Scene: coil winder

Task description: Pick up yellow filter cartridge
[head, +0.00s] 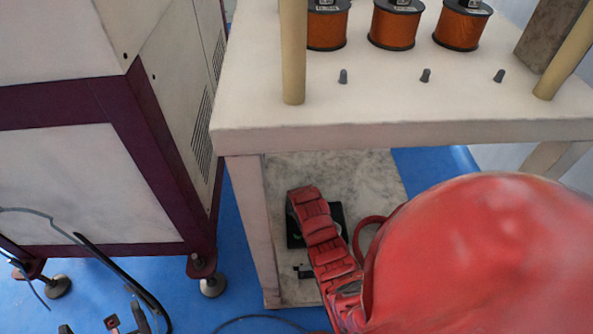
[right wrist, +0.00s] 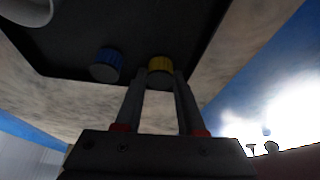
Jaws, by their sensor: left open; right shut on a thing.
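The yellow filter cartridge (right wrist: 160,67) shows in the right wrist view, at the tips of my right gripper (right wrist: 157,80). The two fingers of that gripper are closed on it, one on each side. The cartridge is at the black tray (right wrist: 200,25); I cannot tell whether it still touches it. In the head view the cartridge and the right gripper are hidden by my red right arm. My left gripper (head: 103,326) is open and empty at the bottom left of the head view, partly cut off by the frame.
A blue cartridge (right wrist: 106,65) stands beside the yellow one. The black tray (head: 294,237) lies on the marbled lower shelf (head: 373,176). The white tabletop (head: 400,108) above carries copper coils (head: 396,28) and grey pegs. A white and maroon cabinet (head: 85,180) stands at left.

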